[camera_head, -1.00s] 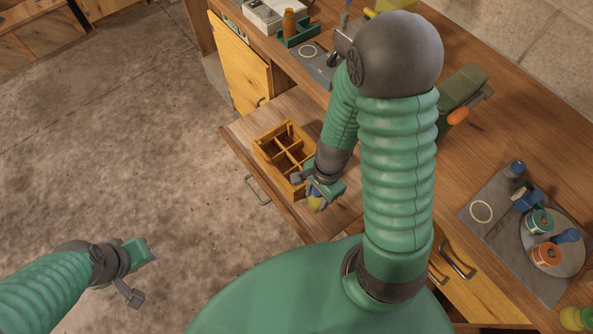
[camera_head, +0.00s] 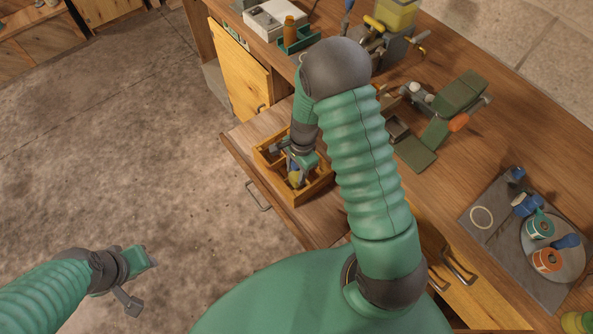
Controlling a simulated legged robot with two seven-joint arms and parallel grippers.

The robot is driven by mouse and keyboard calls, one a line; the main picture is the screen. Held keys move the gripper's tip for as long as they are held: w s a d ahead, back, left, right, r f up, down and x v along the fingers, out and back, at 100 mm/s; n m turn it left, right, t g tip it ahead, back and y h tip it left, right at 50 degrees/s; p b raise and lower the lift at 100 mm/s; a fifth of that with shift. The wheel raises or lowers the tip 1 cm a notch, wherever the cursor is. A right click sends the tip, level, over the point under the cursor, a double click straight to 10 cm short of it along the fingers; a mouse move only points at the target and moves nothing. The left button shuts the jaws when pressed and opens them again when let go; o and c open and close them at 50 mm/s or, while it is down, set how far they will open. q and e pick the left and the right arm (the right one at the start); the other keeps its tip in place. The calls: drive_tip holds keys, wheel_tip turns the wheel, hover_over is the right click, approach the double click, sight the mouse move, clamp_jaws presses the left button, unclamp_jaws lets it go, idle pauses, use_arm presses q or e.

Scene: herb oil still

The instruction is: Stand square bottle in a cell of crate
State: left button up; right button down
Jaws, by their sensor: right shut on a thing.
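The wooden crate (camera_head: 316,193) with divided cells stands on the pulled-out drawer board at the middle of the head view. My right gripper (camera_head: 294,168) is over the crate, shut on the square bottle (camera_head: 295,179), which looks yellow with a blue part. The bottle is at or in a front cell of the crate; I cannot tell whether it touches the cell floor. The gripper and arm hide much of the crate's far right side. My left gripper (camera_head: 139,280) is open and empty over the floor at the lower left.
An orange-brown bottle (camera_head: 289,28) stands in a green holder at the back. A green hinged device (camera_head: 452,110) lies on the bench to the right. A round plate (camera_head: 554,246) with tape-like rolls sits at the far right. The drawer board (camera_head: 318,222) is bare in front of the crate.

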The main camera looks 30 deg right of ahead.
drive_tip(key=shift+f+b, duration=0.3)
drive_tip(key=shift+f, duration=0.35)
drive_tip(key=c, duration=0.8)
unclamp_jaws()
drive_tip(key=shift+s+r, duration=0.1)
drive_tip(key=shift+c, duration=0.2)
drive_tip(key=shift+r, duration=0.25)
drive_tip(key=r, duration=0.4)
drive_tip(key=d+r+p, duration=0.1)
drive_tip(key=r, duration=0.3)
drive_tip(key=r+p, duration=0.1)
drive_tip(key=r, duration=0.3)
drive_tip(key=shift+d+r, duration=0.1)
drive_tip(key=shift+d, duration=0.05)
drive_tip(key=s+a+r+n+t+h, duration=0.1)
drive_tip(key=s+a+r+n, duration=0.5)
drive_tip(key=n, duration=1.1)
drive_tip(key=shift+s+a+t, duration=0.9)
drive_tip(key=shift+s, duration=0.25)
